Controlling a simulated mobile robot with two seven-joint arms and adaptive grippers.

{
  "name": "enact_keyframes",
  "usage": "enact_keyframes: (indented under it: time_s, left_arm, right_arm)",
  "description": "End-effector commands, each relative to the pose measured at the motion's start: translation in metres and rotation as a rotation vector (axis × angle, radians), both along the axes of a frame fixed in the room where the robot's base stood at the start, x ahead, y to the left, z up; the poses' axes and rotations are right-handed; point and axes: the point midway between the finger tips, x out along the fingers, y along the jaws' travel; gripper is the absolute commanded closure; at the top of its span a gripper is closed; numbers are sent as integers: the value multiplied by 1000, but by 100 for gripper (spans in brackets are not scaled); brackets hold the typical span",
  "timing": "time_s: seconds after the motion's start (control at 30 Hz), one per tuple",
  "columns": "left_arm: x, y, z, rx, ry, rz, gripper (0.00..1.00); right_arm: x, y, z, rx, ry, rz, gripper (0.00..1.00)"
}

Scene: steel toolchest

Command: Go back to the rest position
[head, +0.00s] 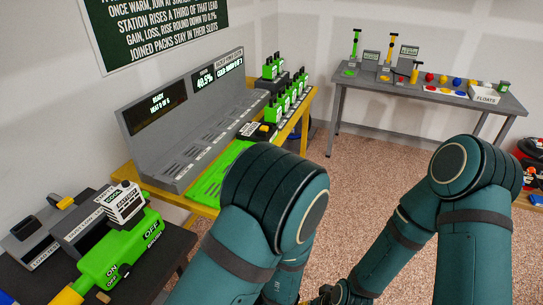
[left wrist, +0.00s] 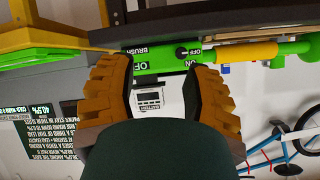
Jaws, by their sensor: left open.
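My left gripper (left wrist: 160,68) shows in the left wrist view with its two brown fingers spread apart and nothing between them. Beyond the gap are a green brush tool (left wrist: 160,58) and a white-and-black battery block (left wrist: 150,99), both upside down in this view. In the head view my left arm (head: 275,195) rises at the bottom centre and its gripper is hidden. My right arm (head: 465,170) is bent on the right, its forearm running down to the left. A small dark and yellowish part at the bottom edge may be my right gripper (head: 327,294); its jaws cannot be made out.
The brush tool (head: 122,250) and battery block (head: 124,203) sit on a dark bench at the left. A grey station panel (head: 190,115) stands on a yellow-framed table (head: 148,188) with green packs (head: 285,105). A grey table (head: 440,95) stands at the back right. Speckled floor (head: 365,185) lies clear between.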

Motion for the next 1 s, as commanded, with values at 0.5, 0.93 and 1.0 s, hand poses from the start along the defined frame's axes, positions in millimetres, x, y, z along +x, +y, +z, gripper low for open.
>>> enact_keyframes:
  time_s: [0.5, 0.93, 1.0]
  left_arm:
    - [19, -16, -87, -584, 286, -411, 51]
    - [-18, -37, -93, -989, 463, -773, 51]
    - [-22, -38, -92, -1012, 477, -808, 51]
  right_arm:
    - [0, 1, 0, 1, -1, 2, 53]
    - [0, 1, 0, 1, -1, 2, 53]
    - [0, 1, 0, 1, -1, 2, 53]
